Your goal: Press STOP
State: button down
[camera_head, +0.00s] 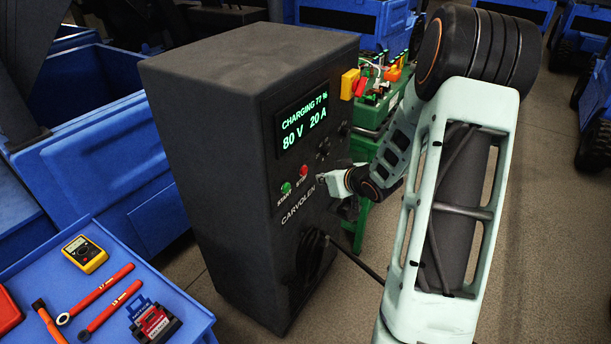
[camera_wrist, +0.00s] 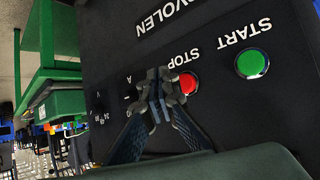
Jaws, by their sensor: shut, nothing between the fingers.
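The dark charger cabinet (camera_head: 215,120) stands in the middle of the head view. Its lit display (camera_head: 302,117) reads CHARGING 77 %, 80 V, 20 A. The red STOP button (camera_head: 304,171) sits on the front panel, above and right of the green START button (camera_head: 286,188). The wrist view shows the panel turned, with the red STOP button (camera_wrist: 188,83) and the green START button (camera_wrist: 252,63). My gripper (camera_wrist: 160,86) is shut and empty, its tips beside the red button in that view. I cannot tell whether they touch button or panel. In the head view my gripper (camera_head: 324,180) is small, right of STOP.
A blue cart (camera_head: 190,308) at lower left carries a yellow multimeter (camera_head: 84,253) and red-handled tools. A coiled black cable (camera_head: 310,258) hangs on the cabinet front. A green unit (camera_head: 378,112) with connectors stands behind my arm. Open floor (camera_head: 545,210) lies to the right.

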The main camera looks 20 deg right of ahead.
jog(key=shift+w+a, duration=0.7)
jog(key=shift+w, duration=0.25)
jog(key=shift+w+a, duration=0.1)
dwell(0.8)
jog(key=shift+w+a, duration=0.15)
jog(key=shift+w, duration=0.05)
jog(key=shift+w+a+b, duration=0.35)
jog(key=shift+w+a, duration=0.05)
jog(key=shift+w, duration=0.1)
dwell(1.0)
jog(key=shift+d+r, duration=0.1)
jog(key=shift+s+d+p, duration=0.45)
jog(key=shift+s+d, duration=0.1)
jog(key=shift+s, duration=0.25)
jog(key=shift+s+d, duration=0.1)
jog(key=s+d+p, duration=0.1)
jog(key=s, duration=0.1)
jog(key=s+d, duration=0.1)
jog(key=d, duration=0.1)
jog(key=shift+s+p, duration=0.4)
